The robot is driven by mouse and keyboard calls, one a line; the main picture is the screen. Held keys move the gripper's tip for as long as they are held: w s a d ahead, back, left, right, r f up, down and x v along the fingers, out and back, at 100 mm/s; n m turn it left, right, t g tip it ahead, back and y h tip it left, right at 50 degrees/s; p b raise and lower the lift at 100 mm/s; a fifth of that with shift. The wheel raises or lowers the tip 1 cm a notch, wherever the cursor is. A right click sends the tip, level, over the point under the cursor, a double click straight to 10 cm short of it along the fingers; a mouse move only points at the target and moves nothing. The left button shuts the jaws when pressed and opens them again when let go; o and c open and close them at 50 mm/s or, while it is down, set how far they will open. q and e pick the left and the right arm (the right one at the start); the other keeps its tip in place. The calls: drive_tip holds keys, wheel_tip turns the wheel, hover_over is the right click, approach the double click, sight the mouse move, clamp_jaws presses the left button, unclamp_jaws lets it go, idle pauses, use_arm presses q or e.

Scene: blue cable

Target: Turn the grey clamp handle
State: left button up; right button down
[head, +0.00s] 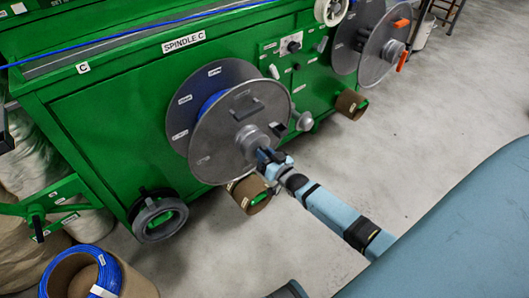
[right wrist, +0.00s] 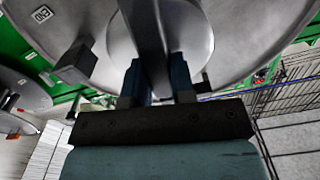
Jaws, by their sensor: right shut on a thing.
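The grey clamp handle (right wrist: 148,35) is a dark bar across the pale round hub of the reel in the right wrist view. In the head view the grey hub (head: 252,140) sits at the middle of a large grey reel (head: 217,150) on the green machine, and my gripper partly hides the handle. My right gripper (head: 264,160) reaches in from the lower right and is at the hub. In the right wrist view its two blue fingers (right wrist: 158,80) are shut on the bar, one on each side. My left gripper is not in view.
Blue cable (head: 209,103) is wound behind the reel's front disc. A second reel (head: 383,48) with orange handles stands at upper right. Grey floor (head: 430,110) is clear at right.

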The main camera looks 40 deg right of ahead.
drive_tip(key=shift+r+m+p, duration=0.1)
drive_tip(key=shift+m+p, duration=0.3)
drive_tip(key=shift+m, duration=0.5)
drive_tip(key=m+p, duration=0.1)
drive_tip(key=m, duration=0.2)
drive_tip(key=shift+m, duration=0.4)
drive_tip(key=m, duration=0.3)
drive_tip(key=shift+f+m, duration=0.2)
drive_tip(key=shift+m, duration=1)
drive_tip(key=shift+f+m+b, duration=0.1)
drive_tip(key=shift+m+b, duration=0.4)
drive_tip(key=shift+m, duration=0.7)
drive_tip(key=shift+d+m, duration=0.1)
drive_tip(key=shift+m, duration=0.7)
use_arm(q)
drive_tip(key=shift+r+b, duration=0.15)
drive_tip(key=shift+b, duration=0.2)
use_arm(e)
drive_tip(key=shift+m, duration=0.3)
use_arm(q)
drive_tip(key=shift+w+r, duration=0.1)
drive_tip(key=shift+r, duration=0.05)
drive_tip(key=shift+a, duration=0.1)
use_arm(e)
drive_tip(key=shift+m, duration=0.3)
